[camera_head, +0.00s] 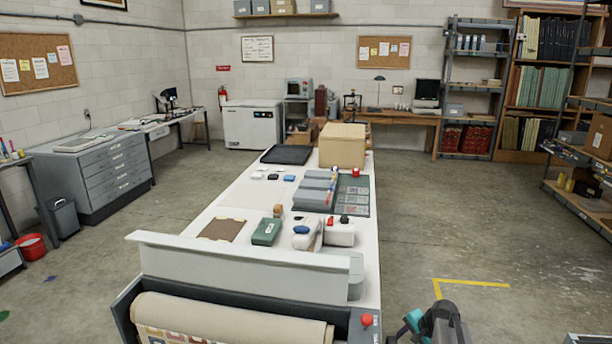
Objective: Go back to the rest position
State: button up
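Part of my arm, dark grey with teal caps, shows at the bottom edge, right of the long white table (222,197). I cannot make out fingertips there, so I cannot tell whether my gripper is open, shut or holding something. The arm part stands in front of bare floor, apart from the table in the picture.
The table bears a cardboard box (342,145), a black tray (287,154), a green case (266,232) and grey boxes (315,187). A rolled textile (230,318) lies at its near end. Shelves (580,200) stand right. Floor (450,220) between is clear, with yellow tape (470,282).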

jog(key=s+a+f+m+b, duration=0.2)
jog(key=s+f+m+b, duration=0.3)
jog(key=s+f, duration=1.9)
jog(key=s+a+n+g+p, duration=0.3)
jog(key=s+a+n+g, duration=0.2)
jog(key=s+a+n, duration=0.6)
jog(key=s+a+r+n+g+h+p, duration=0.1)
jog(key=s+a+r+n+g+h, duration=0.2)
jog(key=s+n, duration=0.3)
jog(key=shift+s+a+r+g, duration=0.3)
jog(key=shift+s+g, duration=0.3)
jog(key=shift+s, duration=0.45)
notch_tip(320, 180, down, 25)
jog(key=w+t+b, duration=0.1)
jog(key=w+b, duration=0.1)
jog(key=b, duration=2.2)
jog(key=shift+w+d+f, duration=0.15)
jog(key=shift+w+d, duration=0.05)
jog(key=shift+d, duration=0.15)
jog(key=shift+c, duration=0.2)
